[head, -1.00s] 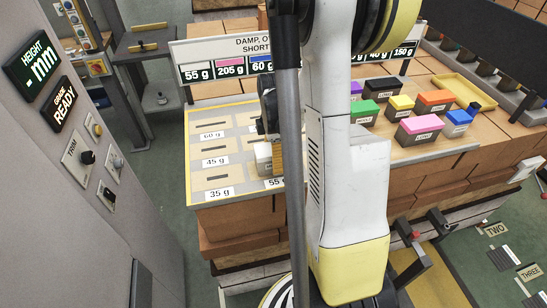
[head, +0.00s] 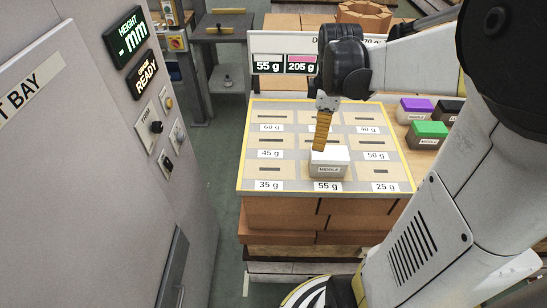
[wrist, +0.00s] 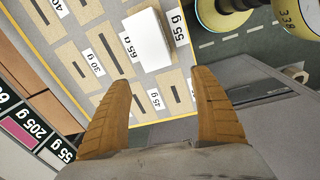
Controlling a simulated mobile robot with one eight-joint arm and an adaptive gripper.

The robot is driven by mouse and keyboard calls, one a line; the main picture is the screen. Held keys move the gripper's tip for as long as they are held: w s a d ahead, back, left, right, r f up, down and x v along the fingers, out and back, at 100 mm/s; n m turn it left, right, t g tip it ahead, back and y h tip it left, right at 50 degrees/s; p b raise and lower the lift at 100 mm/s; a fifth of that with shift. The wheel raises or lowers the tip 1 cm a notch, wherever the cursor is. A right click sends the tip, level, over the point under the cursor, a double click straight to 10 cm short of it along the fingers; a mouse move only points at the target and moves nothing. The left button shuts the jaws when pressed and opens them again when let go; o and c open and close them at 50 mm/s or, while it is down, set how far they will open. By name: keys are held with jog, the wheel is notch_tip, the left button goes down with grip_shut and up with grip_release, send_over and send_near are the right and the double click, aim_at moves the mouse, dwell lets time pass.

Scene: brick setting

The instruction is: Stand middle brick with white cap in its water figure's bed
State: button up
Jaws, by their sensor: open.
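The brick with the white cap (head: 329,155), labelled MIDDLE, stands upright on the bed in the front row's middle, behind the 55 g label (head: 328,186). In the wrist view the white-capped brick (wrist: 147,38) lies between the 65 g and 55 g labels. My gripper (head: 319,149) points down at the brick's back left in the head view. Its orange fingers are spread in the wrist view (wrist: 163,83), with nothing between them; the brick is beyond the tips. The sign (head: 285,63) shows a 55 g card with a pale strip and a pink 205 g card; my arm hides the rest.
The yellow-edged bed board (head: 396,178) has several other empty beds. Purple (head: 417,104), green (head: 429,129) and black-capped bricks stand to its right. A grey cabinet (head: 95,190) with a READY display rises at the left. My arm covers the right side.

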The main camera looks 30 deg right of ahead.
jog(key=s+a+r+m+t, duration=0.2)
jog(key=s+a+m+t, duration=0.1)
jog(key=a, duration=0.7)
jog(key=s+a+r+m+t, duration=0.2)
jog(key=a+m, duration=0.4)
jog(key=a, duration=0.4)
jog(key=shift+s+a+r+m+t+y, duration=0.3)
jog(key=shift+s+a+t, duration=0.1)
jog(key=shift+s+t, duration=0.25)
